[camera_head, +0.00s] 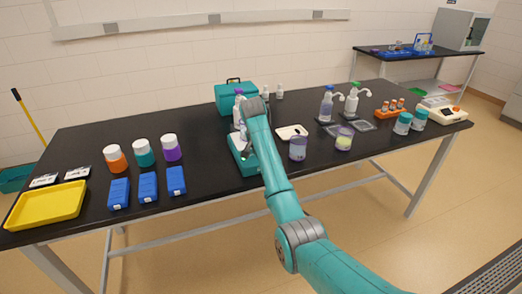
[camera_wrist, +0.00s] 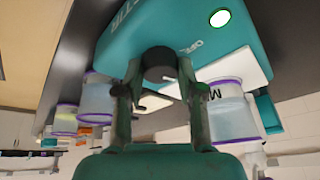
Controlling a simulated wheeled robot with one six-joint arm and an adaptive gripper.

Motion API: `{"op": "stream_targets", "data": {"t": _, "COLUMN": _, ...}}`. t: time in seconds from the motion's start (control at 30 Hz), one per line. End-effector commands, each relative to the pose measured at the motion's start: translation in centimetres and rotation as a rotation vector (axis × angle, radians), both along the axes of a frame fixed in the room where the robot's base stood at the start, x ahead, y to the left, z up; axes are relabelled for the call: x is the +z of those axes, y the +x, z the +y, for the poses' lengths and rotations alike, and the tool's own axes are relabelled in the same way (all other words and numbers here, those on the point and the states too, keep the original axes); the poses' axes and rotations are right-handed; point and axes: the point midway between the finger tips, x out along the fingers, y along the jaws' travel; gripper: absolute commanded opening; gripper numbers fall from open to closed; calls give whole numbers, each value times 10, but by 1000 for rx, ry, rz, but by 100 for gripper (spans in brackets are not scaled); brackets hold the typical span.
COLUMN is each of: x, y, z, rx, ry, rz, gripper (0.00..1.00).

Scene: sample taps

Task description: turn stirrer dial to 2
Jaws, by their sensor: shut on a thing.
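The teal stirrer (camera_head: 243,163) stands near the front edge of the black table, left of the arm. Its teal front fills the top of the wrist view (camera_wrist: 125,40), with a lit green round spot (camera_wrist: 219,18) and white lettering partly cut off. The dark round stirrer dial (camera_wrist: 160,60) sits on that front. My gripper (camera_wrist: 160,75) has one finger on each side of the dial and is shut on it. The dial's marks and setting cannot be read. In the head view my arm hides the dial and most of the gripper.
Two beakers (camera_head: 298,148) (camera_head: 344,139) stand close to the right of my arm. A container marked M (camera_wrist: 230,112) shows beside the gripper in the wrist view. A teal case (camera_head: 232,96) is behind. Blue racks (camera_head: 148,188) and capped jars (camera_head: 144,152) stand left.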

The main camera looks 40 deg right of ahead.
Motion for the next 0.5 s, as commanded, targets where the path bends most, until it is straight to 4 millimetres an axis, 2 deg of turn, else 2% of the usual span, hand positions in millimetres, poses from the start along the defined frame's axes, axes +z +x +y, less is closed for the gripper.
{"op": "stream_targets", "data": {"t": 0.5, "x": -1, "y": 2, "z": 2, "rx": -437, "ry": 0, "rz": 4, "gripper": 3}}
